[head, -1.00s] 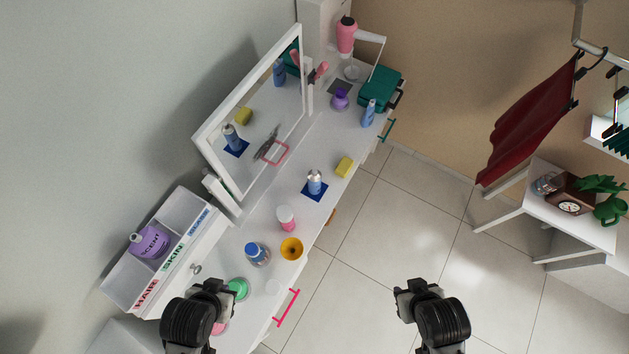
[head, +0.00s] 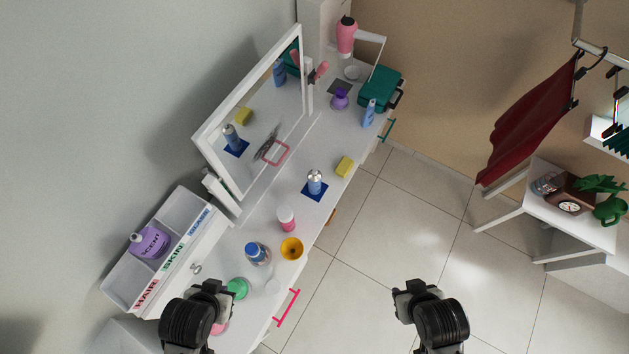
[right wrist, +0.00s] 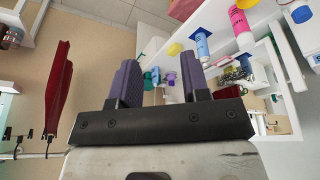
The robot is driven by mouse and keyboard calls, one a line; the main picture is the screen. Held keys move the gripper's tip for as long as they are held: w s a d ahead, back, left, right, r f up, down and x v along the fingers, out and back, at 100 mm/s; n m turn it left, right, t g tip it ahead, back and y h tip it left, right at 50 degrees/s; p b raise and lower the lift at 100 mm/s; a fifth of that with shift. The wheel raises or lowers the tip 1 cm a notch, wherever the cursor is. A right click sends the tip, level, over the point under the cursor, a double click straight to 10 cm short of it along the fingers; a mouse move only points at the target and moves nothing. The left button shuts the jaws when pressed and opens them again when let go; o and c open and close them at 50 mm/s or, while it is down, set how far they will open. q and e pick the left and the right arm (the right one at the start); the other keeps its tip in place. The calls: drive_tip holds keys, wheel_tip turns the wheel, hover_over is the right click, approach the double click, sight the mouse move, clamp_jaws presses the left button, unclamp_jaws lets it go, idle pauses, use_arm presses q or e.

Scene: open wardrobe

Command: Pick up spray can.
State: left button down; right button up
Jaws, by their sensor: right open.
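The spray can (head: 315,183), blue with a silver top, stands upright on a dark blue square mat (head: 315,195) on the white dressing table (head: 258,215). A blue and white can (right wrist: 202,44) in the upper right of the right wrist view looks like the same one. My right gripper (head: 415,287) is over the floor, right of the table and apart from the can. Its two fingers (right wrist: 163,82) are spread with nothing between them. My left gripper (head: 205,288) is over the table's near end, by a green round lid; its fingers are not clear.
A yellow sponge (head: 344,166), a pink bottle (head: 286,218), an orange bowl (head: 291,249) and a blue-capped jar (head: 257,253) stand near the can. A mirror (head: 255,115) rises behind it. A blue spray bottle (head: 369,113) is farther back. The floor (head: 390,220) to the right is clear.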

drive_tip(key=o, duration=0.8)
drive_tip(key=shift+d, duration=0.1)
